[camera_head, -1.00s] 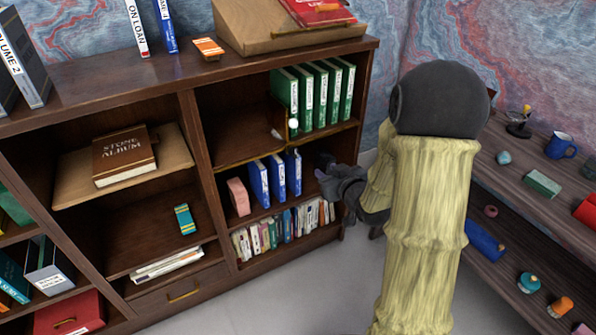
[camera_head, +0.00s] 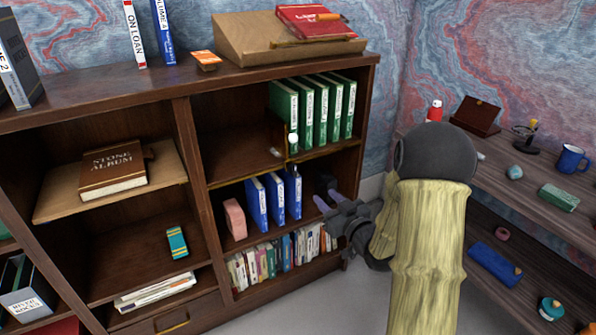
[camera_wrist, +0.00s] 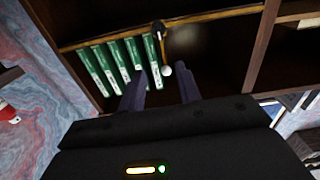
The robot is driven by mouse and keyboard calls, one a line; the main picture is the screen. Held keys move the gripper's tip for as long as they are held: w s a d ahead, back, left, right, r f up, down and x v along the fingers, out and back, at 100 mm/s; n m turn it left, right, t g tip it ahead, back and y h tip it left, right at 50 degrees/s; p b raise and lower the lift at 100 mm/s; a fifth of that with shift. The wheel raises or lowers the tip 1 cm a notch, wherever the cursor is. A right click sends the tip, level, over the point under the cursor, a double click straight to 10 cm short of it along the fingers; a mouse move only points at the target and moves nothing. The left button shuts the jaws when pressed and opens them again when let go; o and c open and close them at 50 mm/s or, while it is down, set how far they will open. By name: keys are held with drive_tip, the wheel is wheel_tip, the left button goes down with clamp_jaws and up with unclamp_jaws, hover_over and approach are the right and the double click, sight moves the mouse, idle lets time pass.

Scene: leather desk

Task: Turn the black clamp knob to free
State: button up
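In the wrist view a small dark knob-like part (camera_wrist: 158,28) sits at the brass rail (camera_wrist: 208,16), which I take to be the black clamp knob. A rod with a white ball (camera_wrist: 167,70) runs from it, beside the green books (camera_wrist: 115,68). In the head view the white ball (camera_head: 293,138) stands at the right bookcase bay, by the brass rail (camera_head: 328,148); the knob is too small to make out there. My gripper (camera_wrist: 161,88) is open and empty, its fingers apart from the knob. In the head view my gripper (camera_head: 328,203) is in front of the lower bay, below and right of the ball.
Blue binders (camera_head: 275,198) and a pink block (camera_head: 235,219) stand on the shelf below, with small books (camera_head: 283,255) under them. A wooden side shelf (camera_head: 540,207) with a mug (camera_head: 572,158) stands at the right. Floor is clear in front.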

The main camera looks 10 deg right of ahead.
sight(295, 167)
drive_tip(key=b+x, duration=0.2)
drive_tip(key=x, duration=1.4)
drive_tip(key=shift+w, duration=0.15)
clamp_jaws()
